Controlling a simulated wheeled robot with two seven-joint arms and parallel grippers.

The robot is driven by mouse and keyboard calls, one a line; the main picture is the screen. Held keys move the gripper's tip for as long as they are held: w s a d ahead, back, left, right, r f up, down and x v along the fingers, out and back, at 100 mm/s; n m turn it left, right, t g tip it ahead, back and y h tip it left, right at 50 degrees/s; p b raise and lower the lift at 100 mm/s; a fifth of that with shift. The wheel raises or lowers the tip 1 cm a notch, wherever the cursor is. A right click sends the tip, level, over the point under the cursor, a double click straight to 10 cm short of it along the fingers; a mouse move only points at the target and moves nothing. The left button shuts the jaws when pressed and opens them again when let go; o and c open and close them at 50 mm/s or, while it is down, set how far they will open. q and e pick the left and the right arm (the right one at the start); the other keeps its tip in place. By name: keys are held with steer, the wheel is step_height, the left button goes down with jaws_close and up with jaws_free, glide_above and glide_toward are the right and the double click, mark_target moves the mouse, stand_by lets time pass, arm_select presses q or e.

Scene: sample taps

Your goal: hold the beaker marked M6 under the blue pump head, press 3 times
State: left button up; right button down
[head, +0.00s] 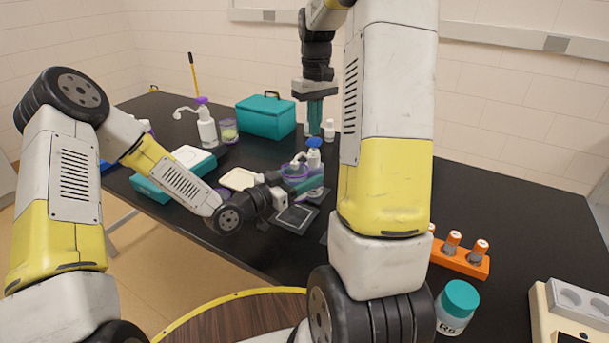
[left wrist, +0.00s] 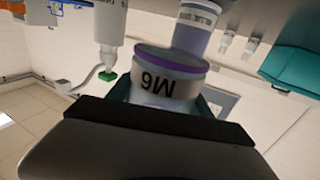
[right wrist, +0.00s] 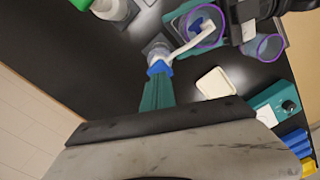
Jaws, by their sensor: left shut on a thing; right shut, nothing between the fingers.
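The beaker marked M6 (left wrist: 158,84), with a purple rim, appears upside down in the left wrist view. My left gripper (head: 306,184) is shut on it. In the right wrist view the beaker (right wrist: 221,36) has its mouth under the white spout (right wrist: 192,44) of the blue-headed pump. The blue pump head (head: 314,142) is also seen in the right wrist view (right wrist: 158,68). My right gripper (head: 314,118) is shut and empty, pointing down with its tips right over the blue head. I cannot tell whether they touch it.
A purple-headed pump (head: 206,125), another beaker (head: 229,132) and a teal case (head: 265,117) stand behind at left. A cream tray (head: 238,179) and a dark square pad (head: 295,219) lie nearby. An orange vial rack (head: 462,262) and teal-capped jar (head: 457,307) stand at right.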

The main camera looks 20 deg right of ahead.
steer(key=shift+f, duration=0.15)
steer(key=shift+f, duration=1.1)
steer(key=shift+r, duration=1.25)
steer(key=shift+f, duration=0.7)
steer(key=shift+f, duration=0.5)
steer(key=shift+r, duration=1.2)
